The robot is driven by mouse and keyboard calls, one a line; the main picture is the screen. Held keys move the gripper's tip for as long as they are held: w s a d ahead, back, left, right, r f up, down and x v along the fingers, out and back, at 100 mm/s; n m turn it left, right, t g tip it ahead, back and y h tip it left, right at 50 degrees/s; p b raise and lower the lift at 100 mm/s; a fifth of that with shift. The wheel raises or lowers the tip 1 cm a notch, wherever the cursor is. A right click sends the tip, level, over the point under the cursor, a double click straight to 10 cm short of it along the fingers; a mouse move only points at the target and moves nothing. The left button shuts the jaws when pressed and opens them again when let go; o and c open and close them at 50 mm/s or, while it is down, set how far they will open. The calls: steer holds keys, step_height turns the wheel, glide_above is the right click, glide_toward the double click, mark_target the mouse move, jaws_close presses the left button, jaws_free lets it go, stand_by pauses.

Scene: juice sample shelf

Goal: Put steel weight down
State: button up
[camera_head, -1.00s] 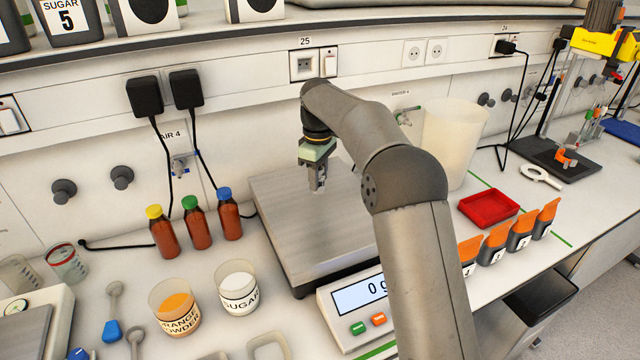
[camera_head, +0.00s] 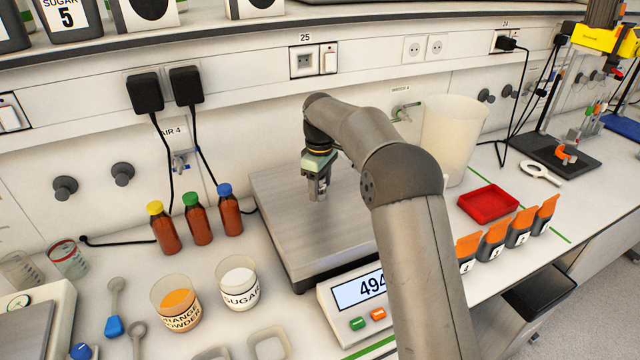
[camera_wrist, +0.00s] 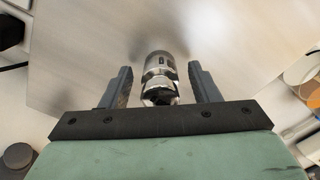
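The steel weight (camera_wrist: 158,80) is a small shiny cylinder with a narrow neck and knob. In the wrist view it stands between the two fingers of my gripper (camera_wrist: 160,70), with a visible gap on each side. My gripper is open around it and appears not to touch it. In the head view my gripper (camera_head: 318,188) points down close over the balance's steel plate (camera_head: 285,225), and the weight is hard to tell from the fingers. The balance display (camera_head: 358,290) reads 494 and is partly hidden by my arm.
Brown bottles (camera_head: 197,226) stand left of the balance. Cups of orange powder (camera_head: 176,303) and sugar (camera_head: 238,284) stand in front of them. A translucent beaker (camera_head: 455,140), a red tray (camera_head: 488,204) and several orange-topped containers (camera_head: 493,240) are to the right. Most of the plate is clear.

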step_height(320, 180, up, 11)
steer(key=shift+f, duration=0.1)
steer(key=shift+r, duration=0.75)
steer(key=s+d+r+m, duration=0.1)
steer(key=s+d+m, duration=0.4)
steer(key=s, duration=0.5)
steer(key=s+d+m, duration=0.2)
steer(key=s+d, duration=0.6)
steer(key=s, duration=0.1)
steer(key=s+d+f+m, duration=0.2)
steer(key=s+f, duration=0.1)
steer(key=s, duration=0.4)
steer(key=s+d+f+m, duration=0.2)
steer(key=s+f, duration=0.2)
steer(key=s, duration=0.3)
steer(key=s+d+f+m+t, duration=0.1)
steer(key=s+d+f+m, duration=0.1)
steer(key=s+f, duration=0.2)
steer(key=s, duration=0.3)
steer(key=shift+s, duration=0.35)
